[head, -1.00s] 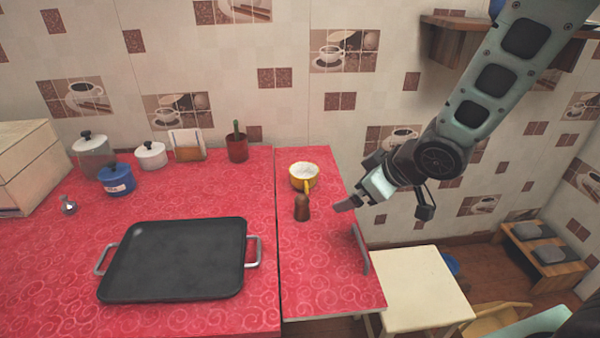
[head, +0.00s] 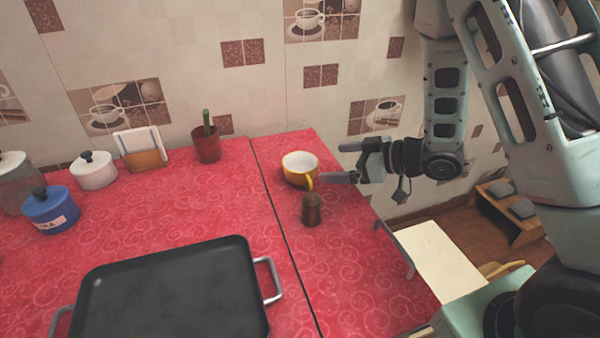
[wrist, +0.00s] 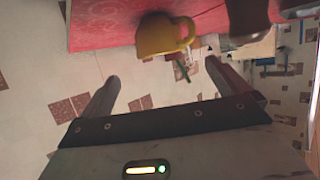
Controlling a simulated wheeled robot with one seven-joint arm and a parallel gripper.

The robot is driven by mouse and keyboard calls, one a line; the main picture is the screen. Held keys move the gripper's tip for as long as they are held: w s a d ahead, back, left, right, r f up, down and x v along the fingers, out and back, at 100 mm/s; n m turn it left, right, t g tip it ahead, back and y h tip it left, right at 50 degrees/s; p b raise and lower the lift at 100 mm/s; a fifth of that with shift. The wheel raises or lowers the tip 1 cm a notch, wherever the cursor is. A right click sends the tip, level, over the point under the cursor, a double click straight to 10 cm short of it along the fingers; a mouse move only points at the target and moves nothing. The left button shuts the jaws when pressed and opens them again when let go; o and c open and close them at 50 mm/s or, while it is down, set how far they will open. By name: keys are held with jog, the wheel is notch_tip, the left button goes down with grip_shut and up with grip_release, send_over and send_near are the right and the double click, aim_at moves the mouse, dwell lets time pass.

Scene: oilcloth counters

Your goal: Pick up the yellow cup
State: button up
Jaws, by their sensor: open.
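The yellow cup (head: 297,171) with a white inside stands upright on the red counter in the head view. Its handle (head: 309,182) faces the viewer and slightly right. In the wrist view the cup (wrist: 158,36) shows at the top, beyond the fingertips, with its handle to the right. My gripper (head: 338,163) is open and empty, just right of the cup. In the wrist view the two fingers of my gripper (wrist: 163,73) are spread apart with nothing between them. No contact with the cup is clear.
A brown shaker (head: 312,209) stands close in front of the cup. A black griddle pan (head: 170,295) lies at the front left. A red pot with a green utensil (head: 207,146) stands behind left. A metal rail (head: 397,247) edges the counter's right side.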

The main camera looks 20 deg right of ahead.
aim_at(288, 164)
jog(key=x, duration=1)
jog(key=shift+w+a+f, duration=0.1)
jog(key=shift+w+a, duration=0.1)
jog(key=c, duration=1.1)
